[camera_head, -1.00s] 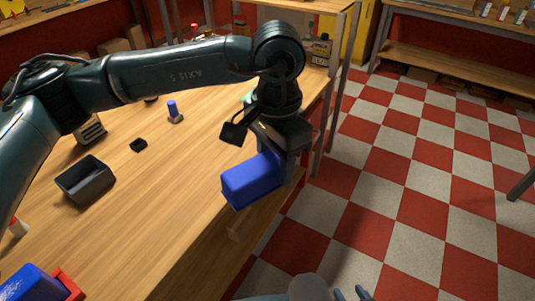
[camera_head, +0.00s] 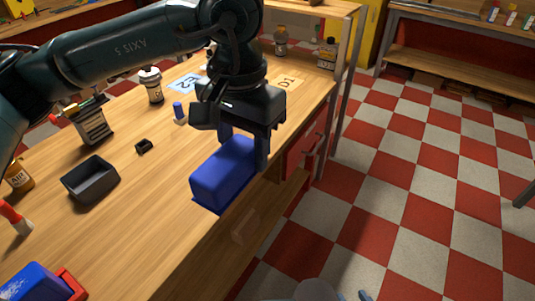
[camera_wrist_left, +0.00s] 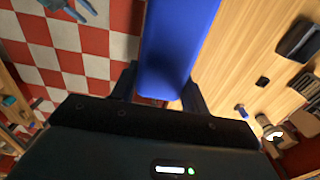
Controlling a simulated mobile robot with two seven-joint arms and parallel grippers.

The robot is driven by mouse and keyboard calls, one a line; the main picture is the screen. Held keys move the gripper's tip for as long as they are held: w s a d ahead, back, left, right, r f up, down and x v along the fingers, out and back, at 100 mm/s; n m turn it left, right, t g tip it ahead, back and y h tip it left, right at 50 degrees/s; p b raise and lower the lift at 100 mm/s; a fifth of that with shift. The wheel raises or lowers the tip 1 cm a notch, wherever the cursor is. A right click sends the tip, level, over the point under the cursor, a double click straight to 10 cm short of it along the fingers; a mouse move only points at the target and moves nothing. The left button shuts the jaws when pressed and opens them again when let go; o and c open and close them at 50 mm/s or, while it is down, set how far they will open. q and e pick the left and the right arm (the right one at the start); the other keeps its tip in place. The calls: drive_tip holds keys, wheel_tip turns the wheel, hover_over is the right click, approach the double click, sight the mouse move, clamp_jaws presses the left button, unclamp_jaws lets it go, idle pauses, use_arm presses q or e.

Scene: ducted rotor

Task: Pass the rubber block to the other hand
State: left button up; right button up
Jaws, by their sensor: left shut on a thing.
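The blue rubber block (camera_head: 222,177) is held by my left gripper (camera_head: 245,146) at the table's right-hand edge in the head view. One finger shows on each side of the block's upper end. In the left wrist view the block (camera_wrist_left: 178,40) runs up from between the fingers of my left gripper (camera_wrist_left: 160,90), its free end cut off by the frame. My right gripper shows as a pale blue forked shape in the wrist view (camera_wrist_left: 80,9), its prongs apart and empty, away from the block. Only its tip shows at the head view's bottom edge (camera_head: 364,295).
On the wooden table (camera_head: 130,235) stand a dark open bin (camera_head: 91,180), a small black piece (camera_head: 144,146), a blue-topped piece (camera_head: 180,113) and a red tray (camera_head: 70,284) with a blue item. A drawer (camera_head: 303,150) is below the edge. The checkered floor (camera_head: 420,190) is open.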

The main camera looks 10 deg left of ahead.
use_arm(q)
drive_tip(key=shift+s+a+r+n, duration=0.2)
drive_tip(key=shift+a+r+n, duration=0.1)
drive_tip(key=shift+r, duration=0.15)
drive_tip(key=w+d+n, duration=0.4)
drive_tip(key=w+d, duration=0.3)
drive_tip(key=d, duration=0.3)
drive_tip(key=shift+w+n, duration=0.25)
drive_tip(key=shift+n, duration=0.15)
drive_tip(key=s+a+f, duration=0.3)
drive_tip(key=a+f, duration=0.4)
drive_tip(key=a, duration=0.2)
drive_tip(key=s+a+f+m, duration=0.1)
drive_tip(key=s+a+f, duration=0.2)
drive_tip(key=a+f, duration=0.4)
drive_tip(key=a, duration=0.3)
drive_tip(key=shift+s+a+f, duration=0.15)
drive_tip(key=shift+s+a, duration=0.05)
drive_tip(key=shift+a, duration=0.05)
drive_tip(key=shift+w+d, duration=0.1)
